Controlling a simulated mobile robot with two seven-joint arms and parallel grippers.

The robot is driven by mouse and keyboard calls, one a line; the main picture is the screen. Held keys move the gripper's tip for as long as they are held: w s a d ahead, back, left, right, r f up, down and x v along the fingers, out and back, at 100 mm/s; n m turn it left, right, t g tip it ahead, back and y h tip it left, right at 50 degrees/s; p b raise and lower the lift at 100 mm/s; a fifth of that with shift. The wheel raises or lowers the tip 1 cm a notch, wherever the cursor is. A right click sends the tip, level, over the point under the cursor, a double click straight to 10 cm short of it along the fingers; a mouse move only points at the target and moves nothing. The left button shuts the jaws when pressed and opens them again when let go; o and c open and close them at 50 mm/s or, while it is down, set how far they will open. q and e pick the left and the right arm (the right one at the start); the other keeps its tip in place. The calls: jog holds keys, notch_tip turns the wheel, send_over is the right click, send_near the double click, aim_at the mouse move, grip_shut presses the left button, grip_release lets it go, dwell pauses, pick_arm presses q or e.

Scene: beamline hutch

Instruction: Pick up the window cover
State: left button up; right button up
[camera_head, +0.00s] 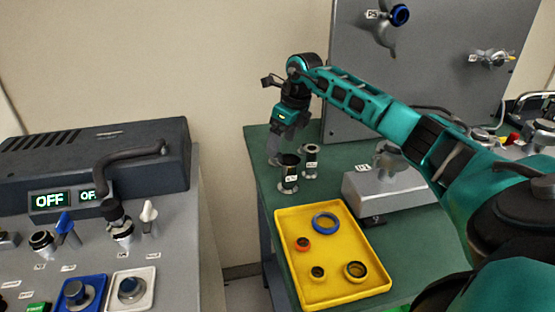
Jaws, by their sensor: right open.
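My right gripper (277,155) hangs low over the far left corner of the green table. It is open, with its fingers pointing down beside a dark-topped metal cylinder (290,181) with a white label. I cannot tell whether they touch it. A second, similar cylinder (311,166) stands just to the right. A yellow tray (338,291) in front holds a blue ring (314,223), a small orange-red ring (303,244) and two dark, yellowish round pieces (355,270). I cannot tell which of these pieces is the window cover. My left gripper is out of view.
A grey block with a metal knob (388,160) stands right of the cylinders, under my right arm. A tall grey panel (438,50) rises behind the table. A control console (105,230) with OFF displays stands at left, with a floor gap between.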

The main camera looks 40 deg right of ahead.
aim_at(278, 155)
jog(key=x, duration=0.4)
jog(key=shift+f, duration=0.25)
jog(key=c, duration=1.1)
jog(key=shift+r, duration=0.1)
